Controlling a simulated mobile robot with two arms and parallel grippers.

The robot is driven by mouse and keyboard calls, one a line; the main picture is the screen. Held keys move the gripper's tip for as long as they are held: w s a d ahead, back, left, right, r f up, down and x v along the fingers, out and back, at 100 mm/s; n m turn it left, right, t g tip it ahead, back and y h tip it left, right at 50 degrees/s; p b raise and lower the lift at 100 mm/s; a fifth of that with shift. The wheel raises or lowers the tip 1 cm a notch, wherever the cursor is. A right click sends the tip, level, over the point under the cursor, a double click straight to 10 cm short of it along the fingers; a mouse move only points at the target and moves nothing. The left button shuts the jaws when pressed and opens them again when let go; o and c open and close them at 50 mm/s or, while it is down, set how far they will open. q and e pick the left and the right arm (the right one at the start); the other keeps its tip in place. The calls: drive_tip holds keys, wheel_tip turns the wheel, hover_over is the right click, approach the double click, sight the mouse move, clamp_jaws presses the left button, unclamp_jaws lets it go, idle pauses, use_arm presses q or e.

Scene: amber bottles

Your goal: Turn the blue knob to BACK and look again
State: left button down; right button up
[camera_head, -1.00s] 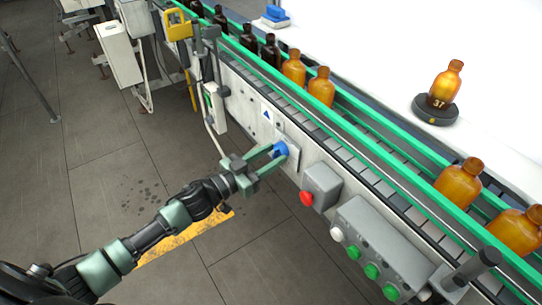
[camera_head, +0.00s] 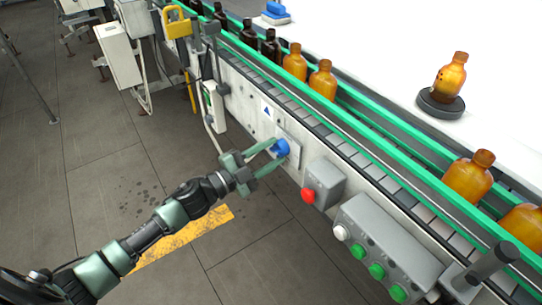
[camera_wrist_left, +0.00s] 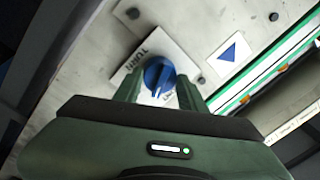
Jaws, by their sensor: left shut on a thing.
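The blue knob (camera_head: 281,148) sits on a pale plate on the conveyor's side panel. My left gripper (camera_head: 276,155) reaches it from the left, with its green fingers on either side, shut on the knob. In the left wrist view the knob (camera_wrist_left: 158,75) lies between the two fingertips, and TURN can be read on the plate (camera_wrist_left: 128,50); the lettering by the right finger is mostly hidden. My right gripper is not in view.
The green-railed conveyor (camera_head: 375,140) carries several amber and dark bottles. A grey box with a red button (camera_head: 308,195) and a panel with green buttons (camera_head: 376,270) jut out right of the knob. The floor at left is mostly clear.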

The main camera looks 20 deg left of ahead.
use_arm(q)
drive_tip(key=m+b, duration=0.1)
drive_tip(key=m, duration=0.4)
drive_tip(key=shift+h+b, duration=0.3)
idle(0.4)
drive_tip(key=c, duration=0.8)
unclamp_jaws()
drive_tip(key=shift+s+a+f, duration=0.1)
drive_tip(key=shift+b+v, duration=0.75)
drive_tip(key=shift+v, duration=3.05)
